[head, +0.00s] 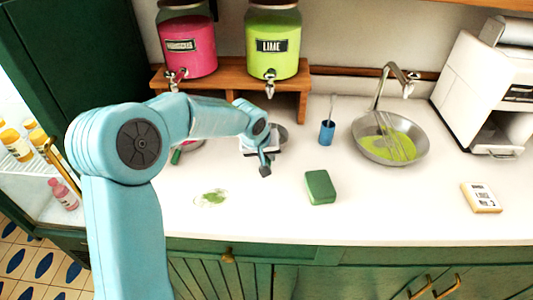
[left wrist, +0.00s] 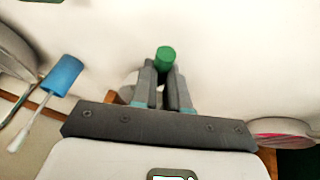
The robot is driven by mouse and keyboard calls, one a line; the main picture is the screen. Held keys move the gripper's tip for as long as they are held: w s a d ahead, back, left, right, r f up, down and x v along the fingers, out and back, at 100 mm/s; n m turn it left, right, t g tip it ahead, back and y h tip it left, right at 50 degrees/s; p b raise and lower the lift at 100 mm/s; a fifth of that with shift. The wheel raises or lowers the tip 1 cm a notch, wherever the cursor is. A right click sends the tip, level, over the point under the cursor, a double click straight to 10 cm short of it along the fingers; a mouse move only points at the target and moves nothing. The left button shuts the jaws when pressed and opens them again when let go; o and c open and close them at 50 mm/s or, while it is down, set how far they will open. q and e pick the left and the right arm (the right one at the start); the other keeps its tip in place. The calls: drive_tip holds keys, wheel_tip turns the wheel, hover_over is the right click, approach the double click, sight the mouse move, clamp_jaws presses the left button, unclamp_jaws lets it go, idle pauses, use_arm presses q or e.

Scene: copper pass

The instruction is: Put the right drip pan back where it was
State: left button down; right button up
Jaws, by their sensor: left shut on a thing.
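My left gripper (head: 264,168) is over the counter in front of the lime dispenser (head: 273,45). In the left wrist view its fingers (left wrist: 165,85) are shut on the green handle (left wrist: 165,58) of the right drip pan, whose end sticks out past the fingertips. The grey pan (head: 281,136) shows partly beside my wrist, under the lime tap. My gripper hides most of it, and I cannot tell whether it touches the counter. The left drip pan (head: 190,146), with pink inside, sits under the pink dispenser (head: 187,42) and shows in the wrist view (left wrist: 280,130). My right gripper is not in view.
A wooden stand (head: 222,75) carries both dispensers. A green sponge (head: 320,187) and a green spill (head: 212,197) are in front. A round basin with green liquid (head: 390,138), a small card-like block (head: 481,198) and a white machine are right.

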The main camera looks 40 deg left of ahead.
use_arm(q)
drive_tip(key=shift+w+a+f, duration=0.3)
drive_tip(key=shift+w+f, duration=0.05)
drive_tip(key=shift+f, duration=0.15)
drive_tip(key=shift+s+d+r, duration=0.15)
drive_tip(key=shift+d, duration=0.1)
drive_tip(key=shift+s+b, duration=0.1)
drive_tip(key=shift+b, duration=0.2)
drive_tip(key=c, duration=1.4)
unclamp_jaws()
drive_tip(key=shift+a+f, duration=0.15)
drive_tip(key=shift+f, duration=0.05)
drive_tip(key=shift+o, duration=1.4)
drive_tip(key=shift+w, duration=0.2)
drive_tip(key=shift+s+r, duration=0.1)
drive_tip(key=shift+s, duration=0.1)
drive_tip(key=shift+r+p, duration=0.2)
drive_tip(key=shift+p, duration=0.15)
drive_tip(key=shift+r, duration=0.3)
drive_tip(key=v, duration=1.1)
drive_tip(key=shift+s+b, duration=0.2)
drive_tip(key=shift+b, duration=0.2)
drive_tip(key=shift+w, duration=0.15)
